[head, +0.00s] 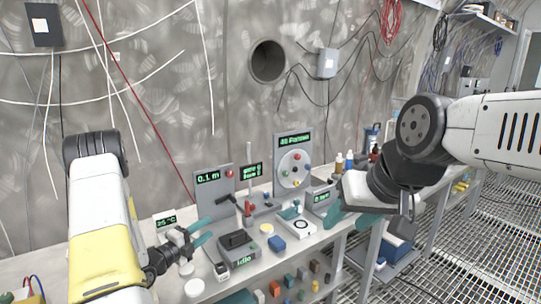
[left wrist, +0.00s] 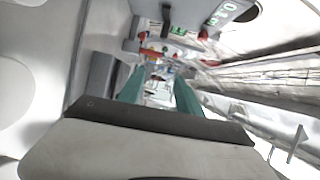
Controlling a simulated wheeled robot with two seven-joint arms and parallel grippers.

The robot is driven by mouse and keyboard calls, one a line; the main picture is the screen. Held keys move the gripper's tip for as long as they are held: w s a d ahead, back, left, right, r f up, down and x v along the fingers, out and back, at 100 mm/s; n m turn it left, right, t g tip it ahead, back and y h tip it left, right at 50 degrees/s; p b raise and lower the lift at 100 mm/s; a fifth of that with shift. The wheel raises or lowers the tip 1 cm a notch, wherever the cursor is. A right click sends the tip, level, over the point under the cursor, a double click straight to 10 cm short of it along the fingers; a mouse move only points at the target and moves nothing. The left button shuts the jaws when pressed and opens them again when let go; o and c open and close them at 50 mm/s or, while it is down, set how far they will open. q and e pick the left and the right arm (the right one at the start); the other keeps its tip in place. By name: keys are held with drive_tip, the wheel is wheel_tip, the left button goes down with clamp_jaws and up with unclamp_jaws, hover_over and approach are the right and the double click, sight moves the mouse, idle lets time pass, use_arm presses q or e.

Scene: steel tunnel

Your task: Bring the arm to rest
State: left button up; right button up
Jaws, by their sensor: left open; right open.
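My left arm comes in from the left in the head view, and its gripper (head: 206,232) is over the left part of the bench. Its teal fingers are apart with nothing between them, and they also show apart in the left wrist view (left wrist: 158,85). My right arm reaches in from the right. Its gripper (head: 348,219) has teal fingers apart near the bench's front edge, right of the small devices. It seems to hold nothing. The right gripper partly hides what lies behind it.
The bench (head: 205,275) carries a dial panel (head: 294,165), a panel reading 0.1 (head: 215,190), a black box device (head: 237,245) and a blue block (head: 277,243). Small bottles (head: 344,160) stand at the back. Coloured blocks sit on a lower shelf. Grating floor (head: 440,250) lies right.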

use_arm(q)
drive_tip(key=w+a+r+n+g+y, duration=0.15)
drive_tip(key=w+r+n+y, duration=0.3)
drive_tip(key=r, duration=0.55)
drive_tip(key=s+r+n+g+y, duration=0.2)
drive_tip(key=s+r+n+y, duration=0.2)
drive_tip(key=s+r+n, duration=0.5)
drive_tip(key=s+d+r+n+g, duration=0.1)
drive_tip(key=s+d+r+n, duration=0.1)
drive_tip(key=s, duration=0.6)
drive_tip(key=s+d+r+n+g+h, duration=0.1)
drive_tip(key=s+d+n, duration=0.3)
drive_tip(key=s, duration=0.5)
drive_tip(key=s+d+r+n+g, duration=0.3)
drive_tip(key=s+n, duration=0.1)
drive_tip(key=s, duration=0.4)
drive_tip(key=shift+s+d+r, duration=0.2)
drive_tip(key=shift+s, duration=0.05)
